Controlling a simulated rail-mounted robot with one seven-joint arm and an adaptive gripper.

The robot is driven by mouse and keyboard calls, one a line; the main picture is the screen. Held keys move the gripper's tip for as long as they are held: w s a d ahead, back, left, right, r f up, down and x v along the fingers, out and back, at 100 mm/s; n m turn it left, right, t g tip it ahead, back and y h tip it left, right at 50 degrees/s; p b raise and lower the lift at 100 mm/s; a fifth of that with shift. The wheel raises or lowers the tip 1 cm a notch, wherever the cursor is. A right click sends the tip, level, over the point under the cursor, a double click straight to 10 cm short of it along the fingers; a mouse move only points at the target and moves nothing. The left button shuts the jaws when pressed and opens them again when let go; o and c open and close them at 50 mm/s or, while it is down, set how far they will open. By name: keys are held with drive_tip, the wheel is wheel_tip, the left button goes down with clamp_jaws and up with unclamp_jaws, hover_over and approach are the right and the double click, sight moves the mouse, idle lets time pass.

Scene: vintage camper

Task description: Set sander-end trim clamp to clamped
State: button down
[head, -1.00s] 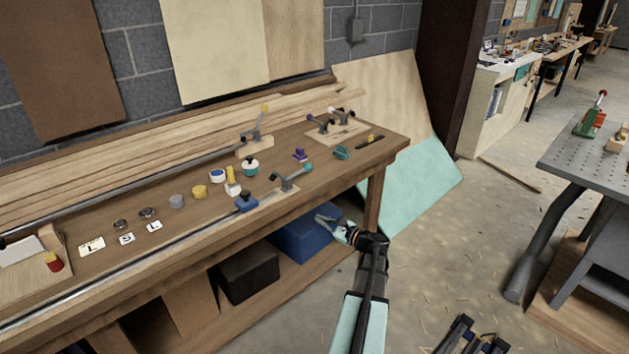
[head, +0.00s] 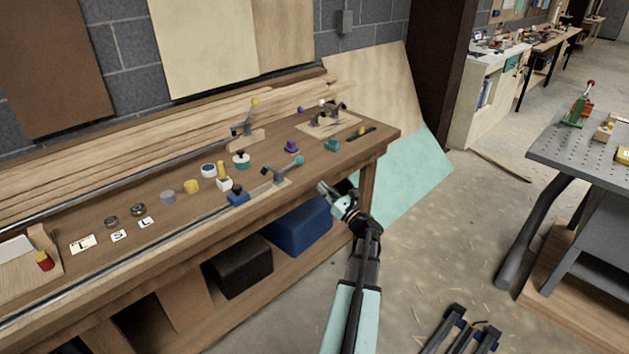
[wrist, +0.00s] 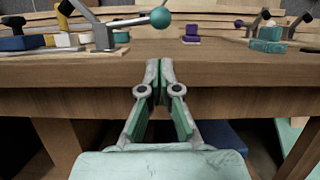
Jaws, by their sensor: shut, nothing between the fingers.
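Several toggle clamps stand on the workbench; none is readably labelled as the sander-end trim clamp. A teal-knobbed clamp (head: 279,175) is at the front edge, its lever slanting up to the right. In the wrist view its teal knob (wrist: 160,18) is beyond and above my fingertips. A yellow-knobbed clamp (head: 247,120) stands at the back with its lever raised. Clamps with dark levers (head: 325,115), one purple-knobbed and one white-knobbed, share a board at the right end. My gripper (head: 322,187) is shut and empty, just in front of the bench edge, apart from the clamps.
The workbench (head: 160,240) holds a blue block (head: 237,196), a purple piece (head: 291,147), a teal block (head: 332,145) and small cups. A blue bin (head: 300,228) and a black bin (head: 238,270) sit below. Open floor lies to the right.

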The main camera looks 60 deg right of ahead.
sight(306, 177)
drive_tip(key=p+x, duration=0.2)
drive_tip(key=x, duration=0.7)
drive_tip(key=shift+w+r+p, duration=0.1)
drive_tip(key=shift+w+p, duration=0.05)
drive_tip(key=shift+p, duration=0.2)
drive_tip(key=shift+d+r+b, duration=0.1)
drive_tip(key=shift+b, duration=0.3)
